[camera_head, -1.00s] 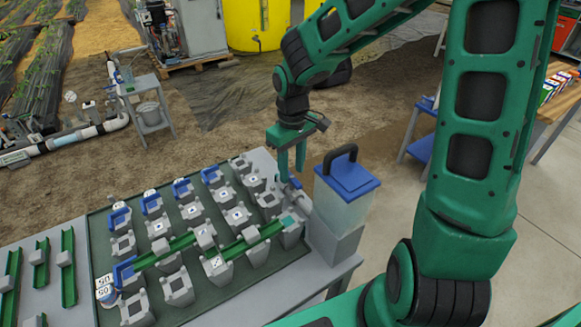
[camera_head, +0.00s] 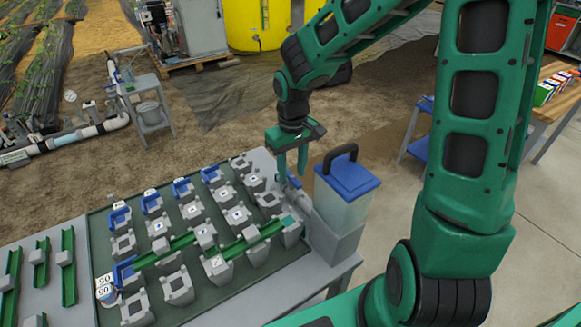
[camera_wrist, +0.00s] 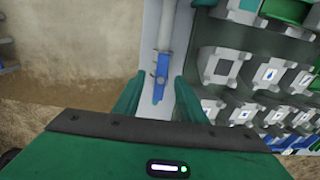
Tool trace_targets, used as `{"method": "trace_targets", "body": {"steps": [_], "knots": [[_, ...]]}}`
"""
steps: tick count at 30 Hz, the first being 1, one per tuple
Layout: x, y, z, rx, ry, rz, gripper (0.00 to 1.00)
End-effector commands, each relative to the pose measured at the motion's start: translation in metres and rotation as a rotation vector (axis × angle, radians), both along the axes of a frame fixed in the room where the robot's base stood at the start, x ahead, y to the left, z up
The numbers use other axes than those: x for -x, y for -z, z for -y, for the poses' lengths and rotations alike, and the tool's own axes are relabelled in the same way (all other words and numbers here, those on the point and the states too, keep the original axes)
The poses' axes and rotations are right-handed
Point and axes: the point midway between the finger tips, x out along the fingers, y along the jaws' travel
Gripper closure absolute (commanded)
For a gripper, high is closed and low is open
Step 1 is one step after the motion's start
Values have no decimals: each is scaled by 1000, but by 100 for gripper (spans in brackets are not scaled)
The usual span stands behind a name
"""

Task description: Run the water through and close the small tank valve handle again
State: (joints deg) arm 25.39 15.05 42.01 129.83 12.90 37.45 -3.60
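The small tank (camera_head: 343,207) has pale see-through walls and a blue lid with a black handle. It stands on a grey block at the table's right end. Its blue valve handle (camera_wrist: 160,78) lies on a pale pipe in the wrist view, lengthwise along it as far as I can tell. In the head view the handle (camera_head: 294,182) is partly hidden by the fingers. My gripper (camera_head: 291,174) is open just above the valve. In the wrist view its fingers (camera_wrist: 157,98) are either side of the handle's line, with nothing visibly gripped.
Green channels (camera_head: 241,247) run over grey blocks on the dark green board (camera_head: 215,307). Loose channels (camera_head: 68,268) lie further left. The tank rises close right of my gripper.

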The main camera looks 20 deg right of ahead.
Motion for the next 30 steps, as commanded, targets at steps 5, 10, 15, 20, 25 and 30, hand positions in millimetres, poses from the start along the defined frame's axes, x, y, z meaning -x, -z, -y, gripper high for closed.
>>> {"method": "trace_targets", "body": {"steps": [5,10,15,20,25,30], "knots": [[1,13,-1,0,-2,-2,62],[2,24,0,0,-2,-2,62],[2,31,0,0,-2,-1,62],[1,31,0,0,-2,0,62],[1,31,0,0,-2,0,84],[1,31,0,1,-1,0,100]]}}
